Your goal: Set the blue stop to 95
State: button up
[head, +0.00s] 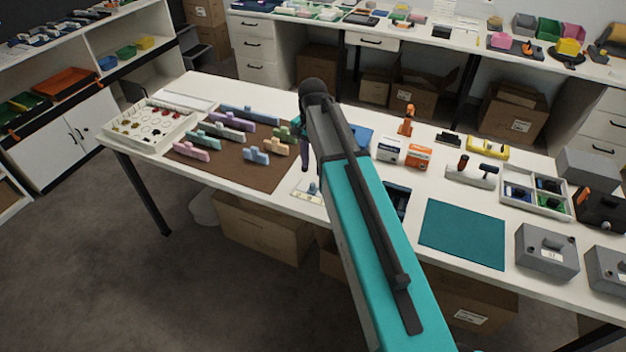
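A small light-blue piece (313,188) sits on a pale plate (299,191) at the table's front edge, just left of my arm. It may be the blue stop, but I cannot tell for sure. No scale or number can be read at this size. My gripper (305,160) is a dark, narrow shape hanging down from the end of my teal arm, a little above and behind the pale plate. Its fingers are too small and partly hidden by my arm, so I cannot tell whether they are open or hold anything.
A brown mat (215,172) with several coloured blocks lies left of my gripper. Right of my arm are small boxes (418,157), a teal mat (462,236), a divided tray (506,186) and grey boxes (546,252). My arm hides part of the table's middle.

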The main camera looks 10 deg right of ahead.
aim_at(313, 184)
jog(key=shift+f+p, duration=0.9)
jog(key=shift+f, duration=3.1)
grip_shut()
